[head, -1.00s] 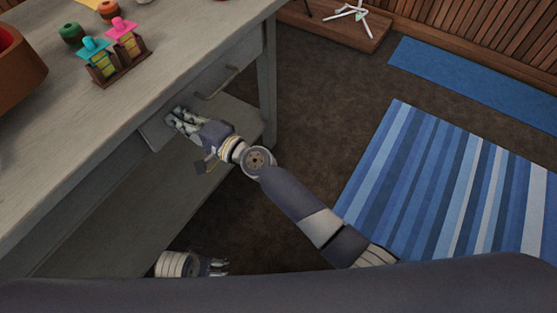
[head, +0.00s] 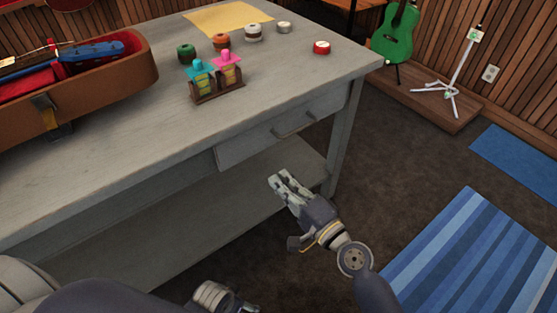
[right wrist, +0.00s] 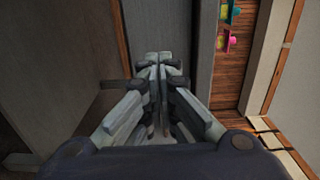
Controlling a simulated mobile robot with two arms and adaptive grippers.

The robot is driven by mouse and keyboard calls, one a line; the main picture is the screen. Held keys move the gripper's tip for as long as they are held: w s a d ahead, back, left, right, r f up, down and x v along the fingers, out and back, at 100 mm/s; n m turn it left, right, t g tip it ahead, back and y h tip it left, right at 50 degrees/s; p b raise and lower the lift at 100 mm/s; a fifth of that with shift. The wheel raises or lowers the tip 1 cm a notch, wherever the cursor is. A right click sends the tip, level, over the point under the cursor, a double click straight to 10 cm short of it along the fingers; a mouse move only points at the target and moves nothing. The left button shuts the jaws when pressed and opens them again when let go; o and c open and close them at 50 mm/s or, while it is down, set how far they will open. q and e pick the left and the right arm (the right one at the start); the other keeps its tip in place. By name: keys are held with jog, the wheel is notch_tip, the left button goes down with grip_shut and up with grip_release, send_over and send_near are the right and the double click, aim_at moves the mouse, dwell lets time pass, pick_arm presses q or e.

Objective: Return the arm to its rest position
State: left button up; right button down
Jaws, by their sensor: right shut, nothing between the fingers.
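My right gripper (head: 279,181) is in front of the grey workbench (head: 130,155), below and apart from the drawer (head: 250,145) and its handle (head: 293,126). Its fingers are closed together with nothing between them. In the right wrist view the closed fingertips (right wrist: 160,60) point at the bench side, and a dark bar shows to their left. My left gripper (head: 238,303) is at the bottom edge of the head view, partly cut off, so its fingers are hard to read. I cannot tell whether the drawer is fully closed.
On the bench are an open brown case (head: 130,90), a small rack (head: 218,93) with pink and cyan-topped bottles, several small round containers and a yellow sheet (head: 228,17). A green ukulele (head: 396,35) and white stand (head: 452,75) are at the back right. Floor is clear between bench and blue rug (head: 450,250).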

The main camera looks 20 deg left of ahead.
jog(key=shift+s+d, duration=0.1)
jog(key=shift+d, duration=0.05)
jog(key=s+d+f+n+g+h, duration=0.25)
jog(key=s+d+f+h, duration=0.2)
jog(key=d+f, duration=0.45)
jog(key=s+d+f+n+g+h, duration=0.25)
jog(key=s+d+f, duration=0.35)
jog(key=f, duration=0.5)
jog(key=s+d+f+n+g+h, duration=0.1)
jog(key=s+d+f+n+h, duration=0.25)
jog(key=d+f, duration=0.6)
jog(key=s+d+f+g+h, duration=0.2)
jog(key=s+d+f+h, duration=0.25)
jog(key=s+d, duration=0.45)
pick_arm(q)
jog(key=s+a+f+p, duration=0.1)
jog(key=s+p, duration=0.7)
jog(key=s, duration=0.1)
jog(key=s+a+f+g+p, duration=0.1)
jog(key=s+a+f+p, duration=0.1)
jog(key=s+p, duration=0.7)
jog(key=shift+s+a+g, duration=0.15)
jog(key=shift+s+g, duration=0.15)
pick_arm(e)
jog(key=s+d+f+n+g, duration=0.1)
jog(key=s+d+f, duration=0.1)
jog(key=s, duration=1.5)
jog(key=shift+d+f+g, duration=0.15)
jog(key=shift+f+g, duration=0.15)
jog(key=shift+f, duration=0.25)
